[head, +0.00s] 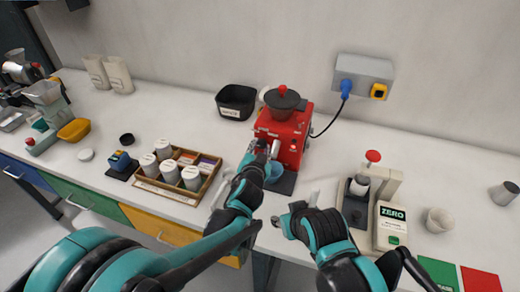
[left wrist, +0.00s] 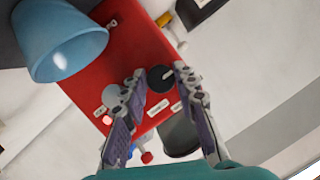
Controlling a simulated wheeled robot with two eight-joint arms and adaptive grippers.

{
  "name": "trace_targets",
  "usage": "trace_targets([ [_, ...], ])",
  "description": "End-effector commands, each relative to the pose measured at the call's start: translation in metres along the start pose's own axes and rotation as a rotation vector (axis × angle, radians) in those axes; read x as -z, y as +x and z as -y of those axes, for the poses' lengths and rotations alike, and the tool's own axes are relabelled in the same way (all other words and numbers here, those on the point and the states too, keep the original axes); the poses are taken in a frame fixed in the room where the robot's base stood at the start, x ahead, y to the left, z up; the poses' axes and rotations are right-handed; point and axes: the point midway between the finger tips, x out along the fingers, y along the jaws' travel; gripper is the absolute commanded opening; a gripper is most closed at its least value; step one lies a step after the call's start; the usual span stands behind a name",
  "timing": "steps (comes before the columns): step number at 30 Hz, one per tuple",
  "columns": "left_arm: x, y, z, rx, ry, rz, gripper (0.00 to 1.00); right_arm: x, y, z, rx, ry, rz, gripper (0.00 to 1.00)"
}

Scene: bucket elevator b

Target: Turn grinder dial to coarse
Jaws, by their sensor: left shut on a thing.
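The red grinder (head: 290,135) with a dark hopper stands near the wall in the head view. In the left wrist view its red body (left wrist: 115,50) fills the middle, with a round black dial (left wrist: 160,79) bearing a white pointer line. My left gripper (head: 262,150) is at the grinder's front. In the left wrist view its fingers (left wrist: 159,80) lie on either side of the dial, shut on it. Any dial markings are too small to read. My right gripper (head: 287,225) is low over the front of the bench, apart from the grinder; its fingers are unclear.
A blue cup (left wrist: 62,42) sits at the grinder's front. A wooden tray of jars (head: 176,190) is to the left and a black bin (head: 236,100) behind. A white ZERO device (head: 388,215) stands right. A blue plug's cable runs from the wall box (head: 364,72).

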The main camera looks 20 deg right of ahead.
Motion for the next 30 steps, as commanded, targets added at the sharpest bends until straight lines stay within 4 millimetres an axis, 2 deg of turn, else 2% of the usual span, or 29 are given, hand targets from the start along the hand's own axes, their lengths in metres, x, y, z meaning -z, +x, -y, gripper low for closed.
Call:
trace_targets([
  [15, -0.003, 0.001, -0.002, 0.136, 0.392, -0.016, 0.0, -0.012, 0.017, 0.0, 0.0, 0.0, 0.0, 0.4],
  [30, -0.002, 0.0, -0.002, 0.18, 0.519, -0.022, 0.0, -0.015, 0.021, 0.0, 0.0, 0.0, 0.0, 0.4],
])
